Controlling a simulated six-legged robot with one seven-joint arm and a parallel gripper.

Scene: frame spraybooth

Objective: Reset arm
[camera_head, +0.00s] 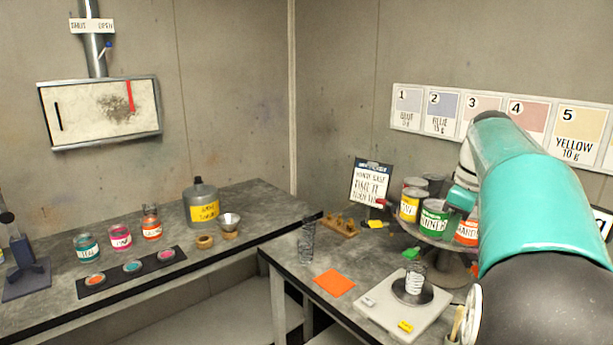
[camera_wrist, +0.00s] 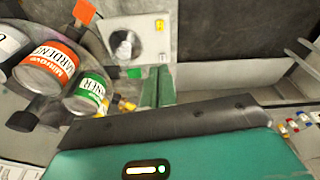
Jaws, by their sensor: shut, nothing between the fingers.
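My arm fills the right side of the head view, teal with a dark joint, raised over the right bench (camera_head: 300,262). My gripper (camera_wrist: 158,88) shows in the wrist view as two narrow green fingers close together, shut and empty. In the head view I cannot make out its fingertips. The wrist view looks down past the fingers. A white scale (camera_wrist: 138,38) lies beyond them, and a green-labelled can (camera_wrist: 88,95) and an orange-labelled can (camera_wrist: 48,68) stand to their left.
The white scale (camera_head: 401,308) holds a clear cup (camera_head: 413,281). Labelled cans (camera_head: 434,219) crowd a round stand beneath my arm. An orange square (camera_head: 334,282) lies beside the scale. Paint jars (camera_head: 121,237) and a yellow-labelled container (camera_head: 202,203) stand on the left bench.

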